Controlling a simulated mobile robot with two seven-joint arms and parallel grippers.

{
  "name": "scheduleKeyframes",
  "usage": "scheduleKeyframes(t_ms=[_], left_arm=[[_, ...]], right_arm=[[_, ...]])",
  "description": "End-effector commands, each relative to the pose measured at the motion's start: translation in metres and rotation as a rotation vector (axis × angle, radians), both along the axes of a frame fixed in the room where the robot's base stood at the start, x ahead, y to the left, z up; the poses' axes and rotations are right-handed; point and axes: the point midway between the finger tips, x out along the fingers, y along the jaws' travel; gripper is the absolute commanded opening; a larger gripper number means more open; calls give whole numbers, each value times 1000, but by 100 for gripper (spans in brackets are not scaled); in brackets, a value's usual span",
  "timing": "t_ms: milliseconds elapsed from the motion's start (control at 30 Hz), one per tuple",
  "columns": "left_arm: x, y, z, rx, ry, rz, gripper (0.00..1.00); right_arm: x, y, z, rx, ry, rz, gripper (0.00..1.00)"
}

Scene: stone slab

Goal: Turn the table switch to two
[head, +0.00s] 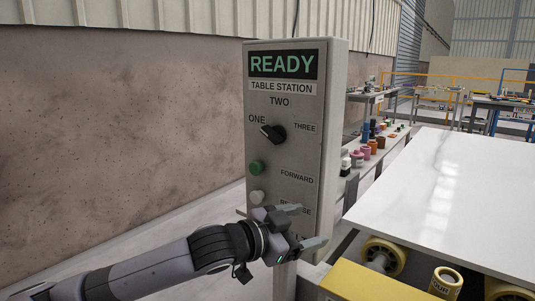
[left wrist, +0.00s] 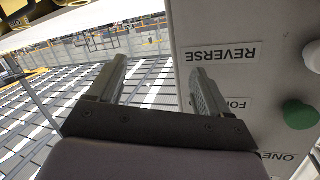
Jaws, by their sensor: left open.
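The table switch (head: 273,133) is a black rotary knob on the grey control box (head: 335,120). Labels ONE, TWO and THREE stand around it, and its handle slants to the upper left, toward ONE. My left gripper (head: 312,225) is open and empty in front of the lower part of the box, below the switch and partly covering the REVERSE label. In the left wrist view, the two fingers (left wrist: 155,80) are spread beside the upside-down box face (left wrist: 220,25). The switch itself is not clearly seen there.
A green button (head: 257,167) and a white button (head: 257,197) sit below the switch; the green one also shows in the left wrist view (left wrist: 300,114). A white stone slab (head: 450,190) lies right, above yellow rollers (head: 382,256). A wall (head: 110,140) stands behind left.

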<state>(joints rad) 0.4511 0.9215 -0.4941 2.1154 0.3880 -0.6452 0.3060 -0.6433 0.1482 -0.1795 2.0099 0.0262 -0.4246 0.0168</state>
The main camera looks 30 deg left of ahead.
Motion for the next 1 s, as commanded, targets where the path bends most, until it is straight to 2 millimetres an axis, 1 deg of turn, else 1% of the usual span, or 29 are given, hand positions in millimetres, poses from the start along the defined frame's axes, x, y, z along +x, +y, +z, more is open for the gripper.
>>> scheduleKeyframes(t_ms=[33,200,300,400,500,633,767,867,1000], left_arm=[[3,9,13,29,-33,12,79],[0,40,64,90,-103,75,79],[-7,60,90,111,-137,124,79],[-16,77,115,121,-165,171,79],[-25,93,135,124,-188,214,79],[-34,106,152,121,-208,255,79],[-36,111,158,118,-213,269,79],[-29,111,159,115,-213,271,79],[-12,109,160,116,-214,269,79]], right_arm=[[1,0,-13,1,-2,1,63],[2,1,-32,3,3,2,63],[3,1,-40,6,3,2,63],[4,2,-43,9,-1,2,63],[5,2,-45,11,-2,2,63],[5,2,-47,12,-1,2,63],[5,2,-47,13,1,2,63],[5,3,-45,13,1,2,63],[5,3,-43,13,1,2,63]])
